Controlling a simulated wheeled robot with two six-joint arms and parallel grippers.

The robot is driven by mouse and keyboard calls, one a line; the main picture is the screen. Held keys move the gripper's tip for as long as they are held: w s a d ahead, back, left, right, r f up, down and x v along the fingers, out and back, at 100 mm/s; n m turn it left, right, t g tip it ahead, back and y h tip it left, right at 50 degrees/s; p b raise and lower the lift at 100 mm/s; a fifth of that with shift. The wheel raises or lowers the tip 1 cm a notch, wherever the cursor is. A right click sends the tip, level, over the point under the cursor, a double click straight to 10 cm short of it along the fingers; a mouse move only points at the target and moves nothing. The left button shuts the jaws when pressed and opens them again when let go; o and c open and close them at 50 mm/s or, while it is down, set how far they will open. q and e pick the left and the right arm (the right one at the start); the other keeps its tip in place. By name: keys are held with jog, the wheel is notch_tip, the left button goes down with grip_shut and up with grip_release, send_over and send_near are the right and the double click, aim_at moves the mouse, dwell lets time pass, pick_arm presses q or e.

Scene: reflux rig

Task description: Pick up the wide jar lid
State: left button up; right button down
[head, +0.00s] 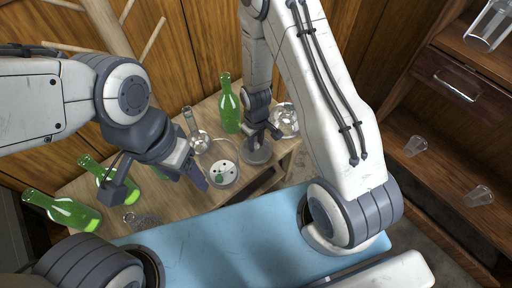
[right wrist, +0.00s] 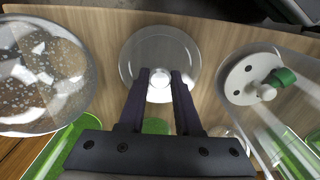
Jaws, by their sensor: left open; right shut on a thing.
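The wide jar lid (right wrist: 160,50) is a round, clear grey disc with a pale central knob (right wrist: 160,90). In the head view the lid (head: 257,153) is near the table's right end. My right gripper (head: 262,133) is above it, pointing down. In the right wrist view my right gripper (right wrist: 161,78) is shut on the knob, one dark finger on each side. I cannot tell whether the lid touches the table. My left gripper (head: 191,176) is open and empty, left of the glass jar (head: 236,176).
A perforated white disc with a green stopper (right wrist: 258,78) is inside the jar, close beside the lid. A green bottle (head: 229,108), a flask (head: 198,142) and a round glass vessel (head: 286,120) stand near. More green bottles (head: 70,213) are at the table's left.

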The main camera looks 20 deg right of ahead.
aim_at(256, 144)
jog(key=shift+r, duration=0.6)
notch_tip(256, 144, up, 3)
jog(key=shift+w+f+p, duration=0.1)
jog(key=shift+f+p, duration=0.05)
jog(key=shift+p, duration=0.65)
jog(key=shift+s+d+r, duration=0.5)
jog(key=shift+s+r, duration=0.05)
jog(key=shift+r, duration=0.1)
jog(key=s+d+r+p, duration=0.2)
jog(key=s+d+r, duration=0.3)
jog(key=s+d, duration=0.2)
jog(key=shift+s+d+r, duration=0.15)
jog(key=shift+r, duration=0.25)
jog(key=shift+r+p, duration=0.15)
jog(key=shift+p, duration=0.2)
notch_tip(256, 144, up, 4)
jog(key=p, duration=0.3)
jog(key=shift+p, duration=0.4)
